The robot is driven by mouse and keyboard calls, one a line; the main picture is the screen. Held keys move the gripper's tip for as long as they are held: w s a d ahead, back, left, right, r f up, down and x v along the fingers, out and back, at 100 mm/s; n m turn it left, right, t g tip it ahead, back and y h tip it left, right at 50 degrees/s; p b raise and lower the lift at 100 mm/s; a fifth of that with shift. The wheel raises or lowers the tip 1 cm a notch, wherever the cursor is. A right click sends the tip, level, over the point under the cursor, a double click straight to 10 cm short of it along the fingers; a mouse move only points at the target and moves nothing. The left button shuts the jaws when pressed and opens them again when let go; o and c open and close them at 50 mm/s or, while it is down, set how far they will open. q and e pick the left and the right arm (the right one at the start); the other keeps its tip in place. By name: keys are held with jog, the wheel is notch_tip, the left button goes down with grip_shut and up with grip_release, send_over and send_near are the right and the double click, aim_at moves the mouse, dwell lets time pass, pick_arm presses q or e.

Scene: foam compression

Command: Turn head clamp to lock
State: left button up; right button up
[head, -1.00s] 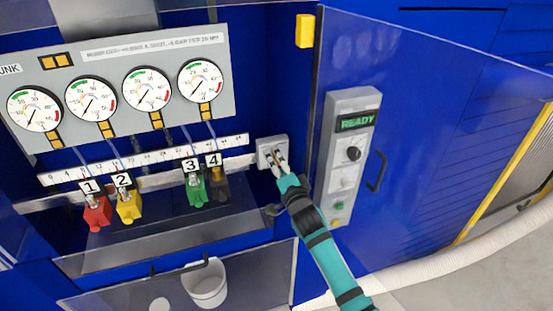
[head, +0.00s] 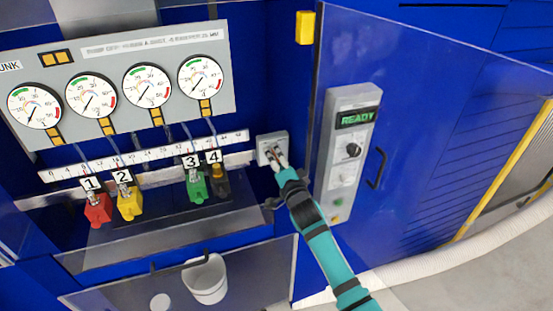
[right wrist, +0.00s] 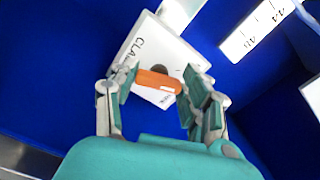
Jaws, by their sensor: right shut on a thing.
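The head clamp is a pale square plate (head: 265,137) on the blue panel, right of the numbered ruler strip. In the right wrist view its plate (right wrist: 137,50) carries partly hidden lettering beginning "CLA". An orange handle (right wrist: 158,81) lies across a dark hub on the plate, slightly tilted. My right gripper (head: 274,153) is at the plate in the head view. In the right wrist view the gripper (right wrist: 157,83) has its fingers at the two ends of the orange handle and is shut on it. My left gripper is not in view.
Gauges (head: 147,85) and numbered coloured blocks, such as the red one (head: 98,208), stand to the left. A control box (head: 349,150) reading "READY" is on the open door (head: 430,130) at the right. A white bucket (head: 206,280) stands below.

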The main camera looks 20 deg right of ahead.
jog(key=n, duration=0.5)
jog(key=shift+f, duration=0.1)
jog(key=o, duration=1.2)
jog(key=shift+d, duration=0.1)
jog(key=shift+c, duration=0.2)
jog(key=shift+s, duration=0.15)
jog(key=s, duration=1.1)
jog(key=shift+s+d, duration=0.2)
jog(key=shift+s, duration=0.2)
